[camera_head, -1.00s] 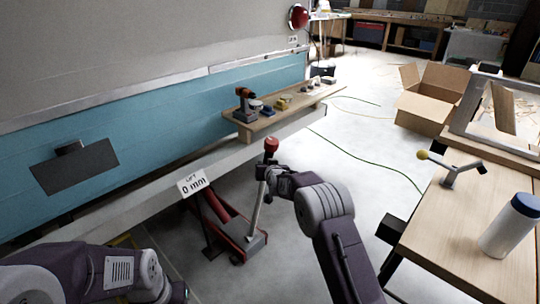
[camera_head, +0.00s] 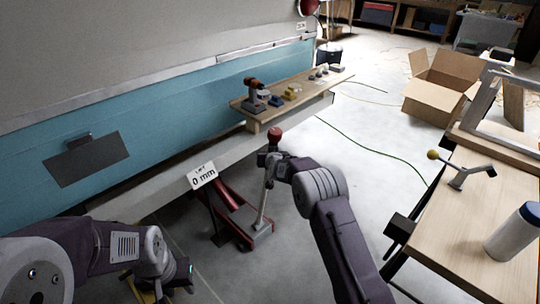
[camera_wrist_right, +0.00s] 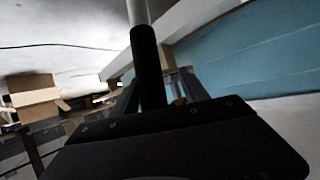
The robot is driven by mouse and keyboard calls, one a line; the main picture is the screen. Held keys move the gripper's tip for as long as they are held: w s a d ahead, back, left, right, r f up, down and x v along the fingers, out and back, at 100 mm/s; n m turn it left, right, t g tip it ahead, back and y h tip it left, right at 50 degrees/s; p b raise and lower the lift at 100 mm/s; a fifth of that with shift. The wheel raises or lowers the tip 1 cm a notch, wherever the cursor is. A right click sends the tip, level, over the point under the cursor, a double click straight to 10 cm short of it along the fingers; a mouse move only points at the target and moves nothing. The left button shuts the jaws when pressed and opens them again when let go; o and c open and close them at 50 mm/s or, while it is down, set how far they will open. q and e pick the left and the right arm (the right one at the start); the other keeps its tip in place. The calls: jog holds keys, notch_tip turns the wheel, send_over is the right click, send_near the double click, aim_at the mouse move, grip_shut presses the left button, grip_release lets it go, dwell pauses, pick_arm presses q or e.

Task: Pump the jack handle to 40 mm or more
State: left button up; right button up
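The red jack (camera_head: 232,205) stands on the floor beside the camper's lower edge. Its grey handle (camera_head: 262,207) leans up to a red knob (camera_head: 275,133). A white sign (camera_head: 202,175) above the jack reads 0 mm. My right gripper (camera_head: 268,160) is at the upper handle, just below the knob. In the right wrist view, the handle's black grip (camera_wrist_right: 148,70) passes between the fingers, which lie on either side of it; whether they press on it is unclear. My left gripper (camera_head: 182,272) is low at the left, away from the jack; its fingertips are not clear.
A wooden shelf (camera_head: 300,90) with a drill (camera_head: 254,95) and small items juts from the camper (camera_head: 170,120). A workbench (camera_head: 465,225) with a white bottle (camera_head: 514,230) is at the right. A cardboard box (camera_head: 440,90) and green hose lie on the floor beyond.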

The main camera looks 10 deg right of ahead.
jog(key=shift+f, duration=0.1)
jog(key=shift+s+d, duration=0.15)
jog(key=shift+s, duration=0.2)
jog(key=p+v, duration=0.1)
jog(key=v, duration=0.7)
jog(key=shift+s+r, duration=0.2)
jog(key=shift+r, duration=0.15)
